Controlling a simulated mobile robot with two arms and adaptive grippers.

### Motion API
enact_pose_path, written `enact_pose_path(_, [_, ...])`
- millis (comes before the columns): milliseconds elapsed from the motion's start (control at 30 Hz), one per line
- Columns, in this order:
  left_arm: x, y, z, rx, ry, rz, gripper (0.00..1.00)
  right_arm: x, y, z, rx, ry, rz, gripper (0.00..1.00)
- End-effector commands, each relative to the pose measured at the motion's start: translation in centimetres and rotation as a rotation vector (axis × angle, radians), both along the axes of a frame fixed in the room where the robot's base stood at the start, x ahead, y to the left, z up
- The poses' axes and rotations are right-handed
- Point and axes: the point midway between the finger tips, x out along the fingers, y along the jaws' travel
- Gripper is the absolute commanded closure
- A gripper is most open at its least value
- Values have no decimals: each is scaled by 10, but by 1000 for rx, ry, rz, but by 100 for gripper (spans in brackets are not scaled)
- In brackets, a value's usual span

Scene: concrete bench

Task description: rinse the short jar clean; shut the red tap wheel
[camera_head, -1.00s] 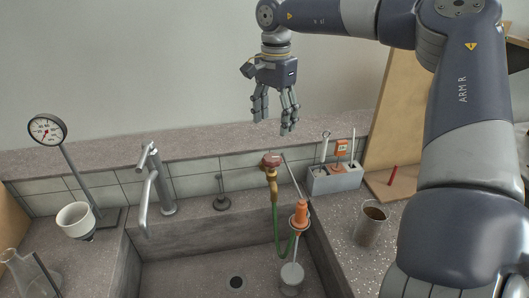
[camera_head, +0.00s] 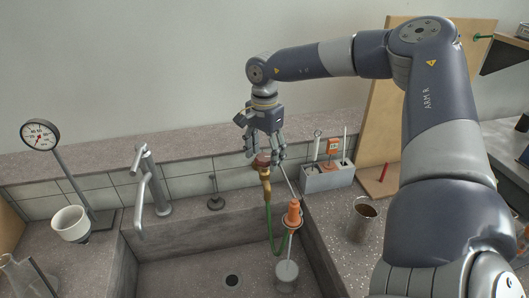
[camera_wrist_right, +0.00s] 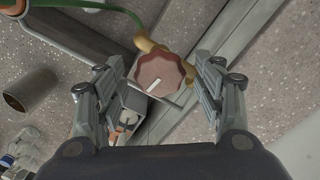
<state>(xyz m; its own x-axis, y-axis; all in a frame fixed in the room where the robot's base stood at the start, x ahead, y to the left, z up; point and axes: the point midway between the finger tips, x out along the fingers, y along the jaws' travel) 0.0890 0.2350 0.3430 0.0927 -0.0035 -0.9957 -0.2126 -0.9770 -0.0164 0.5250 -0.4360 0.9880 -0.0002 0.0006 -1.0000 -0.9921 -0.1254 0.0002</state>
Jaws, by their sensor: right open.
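The red tap wheel (camera_head: 262,161) sits on a brass tap at the back of the sink, partly hidden behind my right gripper (camera_head: 265,156). In the right wrist view the wheel (camera_wrist_right: 160,73), with a white mark on its face, lies between the two open sets of fingers (camera_wrist_right: 159,68). The fingers stand to either side of it with gaps. A green hose (camera_head: 270,222) runs from the tap to an orange nozzle (camera_head: 292,214). A clear short jar (camera_head: 287,277) stands in the sink below the nozzle.
A grey block with tools (camera_head: 325,179) stands right of the tap. A cup of brown contents (camera_head: 361,220) is on the right counter. A steel faucet (camera_head: 150,185), a gauge (camera_head: 40,134), a white bowl (camera_head: 71,223) and a glass flask (camera_head: 22,278) are left.

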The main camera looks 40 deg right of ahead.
Motion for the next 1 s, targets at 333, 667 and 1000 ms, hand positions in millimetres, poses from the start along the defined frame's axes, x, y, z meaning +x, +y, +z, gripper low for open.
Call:
enact_pose_path(333, [0, 0, 0, 0, 0, 0, 39, 0, 0, 0, 0, 0, 0, 80])
enact_pose_path(667, [0, 0, -25, 0, 0, 0, 39, 1, 0, -5, -3, -3, -114, 80])
enact_pose_path(1000, [0, 0, -50, 0, 1, -1, 39, 0, -1, -1, -2, -1, -382, 80])
